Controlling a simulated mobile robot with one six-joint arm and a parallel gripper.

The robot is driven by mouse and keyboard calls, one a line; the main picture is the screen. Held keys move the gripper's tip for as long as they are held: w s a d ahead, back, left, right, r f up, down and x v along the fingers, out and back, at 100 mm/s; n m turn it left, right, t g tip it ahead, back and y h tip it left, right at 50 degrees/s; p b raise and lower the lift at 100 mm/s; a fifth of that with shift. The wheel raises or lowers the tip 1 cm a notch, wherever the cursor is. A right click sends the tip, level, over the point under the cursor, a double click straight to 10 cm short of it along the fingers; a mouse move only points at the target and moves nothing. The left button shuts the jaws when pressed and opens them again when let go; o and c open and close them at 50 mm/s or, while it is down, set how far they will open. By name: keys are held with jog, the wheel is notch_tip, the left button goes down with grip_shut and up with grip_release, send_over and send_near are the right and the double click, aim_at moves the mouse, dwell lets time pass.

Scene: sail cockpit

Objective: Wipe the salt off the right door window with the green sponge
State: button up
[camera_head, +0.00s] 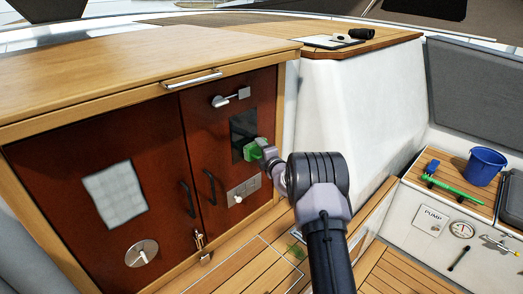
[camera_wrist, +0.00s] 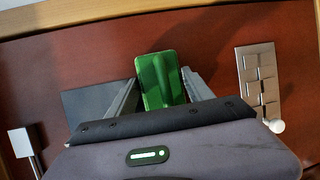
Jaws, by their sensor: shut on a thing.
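The green sponge (camera_wrist: 160,80) is between the two fingers of my gripper (camera_wrist: 158,90) in the wrist view, and the gripper is shut on it. In the head view my gripper (camera_head: 258,150) holds the sponge (camera_head: 251,150) at the dark window (camera_head: 242,128) of the right cabinet door (camera_head: 224,150). The window (camera_wrist: 88,106) also shows in the wrist view, left of the sponge and partly hidden by the gripper. I cannot tell whether the sponge touches the pane. No salt can be made out on the visible dark part.
A latch handle (camera_head: 230,97) sits above the window and a switch panel (camera_head: 243,191) below it. Two dark door handles (camera_head: 210,187) are near the middle. The left door has a pale, whitish window (camera_head: 115,194). A blue bucket (camera_head: 485,166) and green brush (camera_head: 450,184) are on the right bench.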

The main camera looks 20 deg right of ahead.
jog(key=s+d+f, duration=0.1)
jog(key=s+f, duration=0.1)
jog(key=s, duration=0.3)
jog(key=shift+s+d+f+p, duration=0.15)
jog(key=shift+d+f+p, duration=0.25)
dwell(0.3)
jog(key=shift+s+d+p, duration=0.25)
jog(key=shift+s+d, duration=0.05)
jog(key=shift+s, duration=0.45)
jog(key=shift+s+d+p, duration=0.2)
jog(key=shift+s+d, duration=0.05)
jog(key=shift+s, duration=0.45)
